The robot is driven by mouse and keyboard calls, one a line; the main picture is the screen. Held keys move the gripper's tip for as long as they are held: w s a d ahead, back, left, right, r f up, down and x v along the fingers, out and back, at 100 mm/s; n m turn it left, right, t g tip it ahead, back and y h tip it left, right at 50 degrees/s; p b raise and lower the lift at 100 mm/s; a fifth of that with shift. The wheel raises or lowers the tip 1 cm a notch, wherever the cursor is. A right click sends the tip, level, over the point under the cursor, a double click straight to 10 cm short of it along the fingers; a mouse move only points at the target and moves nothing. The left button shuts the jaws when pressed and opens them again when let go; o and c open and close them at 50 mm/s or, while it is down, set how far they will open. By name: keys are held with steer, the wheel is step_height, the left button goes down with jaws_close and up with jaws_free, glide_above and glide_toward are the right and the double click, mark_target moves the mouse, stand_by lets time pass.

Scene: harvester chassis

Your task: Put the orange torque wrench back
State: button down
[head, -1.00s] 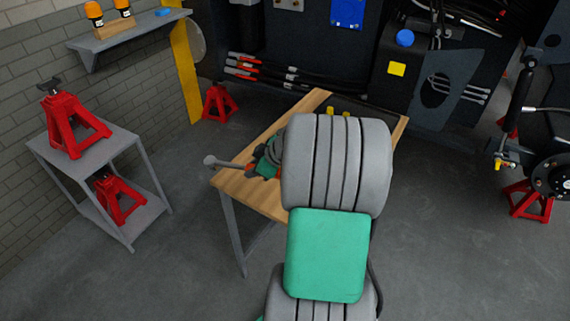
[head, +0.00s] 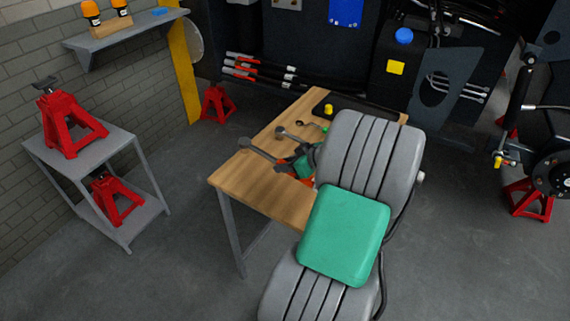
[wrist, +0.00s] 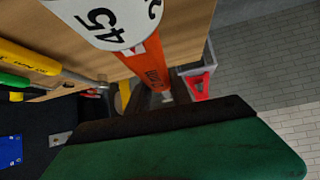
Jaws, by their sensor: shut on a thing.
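The orange torque wrench (head: 265,154) is in my gripper (head: 303,167), over the wooden table in the head view. Its grey ratchet head points to the left. In the wrist view its orange body (wrist: 150,62) and a white label reading 45 run up from my gripper (wrist: 156,92). The gripper is shut on it, though its fingers are partly hidden. A second grey tool head with a shaft (head: 290,136) shows behind it. My arm hides part of the table, and I cannot tell whether the wrench touches the tabletop.
The wooden table (head: 240,182) has a dark tray (head: 345,104) at its back with a yellow item (head: 328,108). A yellow-handled tool (wrist: 28,58) and a green handle (wrist: 14,82) show in the wrist view. A grey cart (head: 133,150) with red jack stands is at left.

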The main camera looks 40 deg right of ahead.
steer(key=shift+f+b, duration=2.35)
steer(key=shift+f, duration=0.75)
steer(key=c, duration=1.1)
jaws_free()
steer(key=shift+o, duration=0.2)
steer(key=v, duration=0.8)
steer(key=shift+w, duration=0.1)
